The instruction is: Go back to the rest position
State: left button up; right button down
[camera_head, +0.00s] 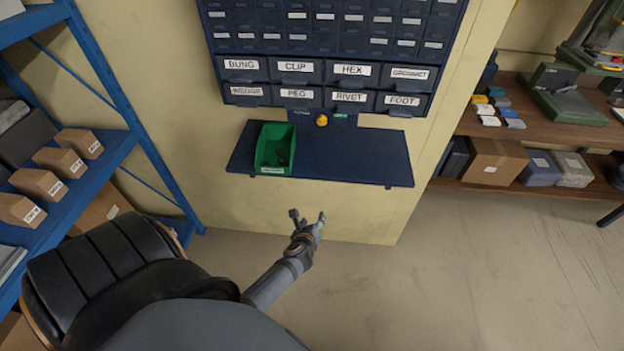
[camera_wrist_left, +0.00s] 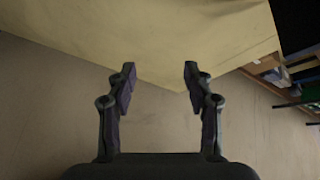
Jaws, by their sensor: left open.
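My left gripper (camera_head: 308,219) is open and empty, held in front of the pale wall panel below the blue shelf. In the left wrist view its two fingers (camera_wrist_left: 158,85) stand wide apart with nothing between them. Behind them are the bottom edge of the panel and the bare floor. My right gripper is in neither view.
Labelled drawers (camera_head: 320,71) are above. The right floor is clear.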

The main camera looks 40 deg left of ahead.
pick_arm(q)
jog(key=shift+s+f, duration=0.1)
jog(key=shift+f, duration=0.3)
jog(key=s+d+f+n+g+h+b, duration=0.25)
jog(key=s+f+n+g, duration=0.45)
jog(key=s+f+n, duration=1.4)
jog(key=s+f+n+g, duration=0.1)
jog(key=s+f, duration=0.3)
jog(key=s, duration=0.4)
jog(key=s+d+f+n+g+h, duration=0.1)
jog(key=s+f, duration=0.3)
jog(key=s, duration=0.4)
jog(key=shift+s+f+n+g+p, duration=0.3)
jog(key=shift+s+f+n, duration=0.1)
jog(key=shift+n, duration=0.5)
jog(key=shift+h, duration=0.25)
